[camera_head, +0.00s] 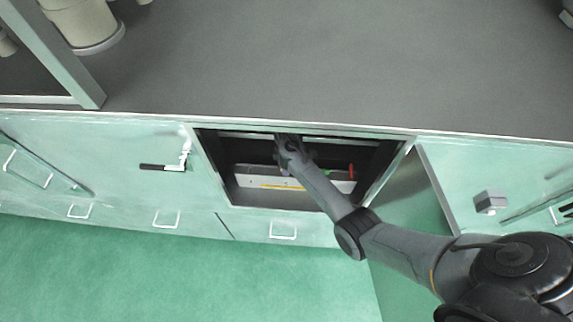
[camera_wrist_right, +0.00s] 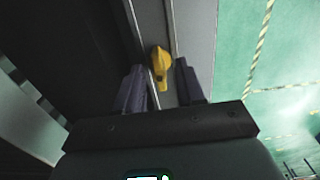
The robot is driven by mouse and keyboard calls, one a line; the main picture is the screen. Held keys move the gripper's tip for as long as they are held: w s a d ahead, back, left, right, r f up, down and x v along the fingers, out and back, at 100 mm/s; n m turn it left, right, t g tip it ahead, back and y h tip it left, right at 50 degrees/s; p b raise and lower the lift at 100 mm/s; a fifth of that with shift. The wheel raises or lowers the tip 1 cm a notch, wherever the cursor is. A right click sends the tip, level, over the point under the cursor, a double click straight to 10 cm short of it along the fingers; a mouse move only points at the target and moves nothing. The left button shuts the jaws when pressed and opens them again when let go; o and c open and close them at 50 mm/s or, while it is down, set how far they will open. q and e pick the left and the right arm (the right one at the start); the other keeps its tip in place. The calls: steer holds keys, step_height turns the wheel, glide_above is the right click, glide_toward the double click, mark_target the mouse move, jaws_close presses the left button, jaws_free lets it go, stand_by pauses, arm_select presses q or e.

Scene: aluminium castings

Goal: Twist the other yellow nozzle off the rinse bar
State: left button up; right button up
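A yellow nozzle (camera_wrist_right: 158,62) shows in the right wrist view, ahead of my right gripper (camera_wrist_right: 161,84) and roughly between its fingers. The two dark fingers are apart, with a gap on each side of the nozzle's lower end, so the gripper is open. The nozzle lies against a light grey strip (camera_wrist_right: 151,16), which seems to be the rinse bar. In the head view my right arm reaches into an open cabinet bay, its gripper (camera_head: 285,144) near the upper edge; the nozzle is hidden there. My left gripper is out of view.
Inside, below the gripper, is a pale tray (camera_head: 262,180) with a yellow line and red and green items. A black-handled valve (camera_head: 170,167) is at left. The grey worktop (camera_head: 330,70) is mostly clear.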

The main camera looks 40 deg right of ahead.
jaws_close()
steer(key=shift+r+n+p, duration=0.15)
steer(key=shift+n+p, duration=0.55)
steer(key=shift+n, duration=0.4)
steer(key=n+p, duration=0.1)
steer(key=n, duration=0.1)
steer(key=shift+n, duration=0.3)
steer(key=shift+n+p, duration=0.3)
steer(key=shift+n, duration=0.5)
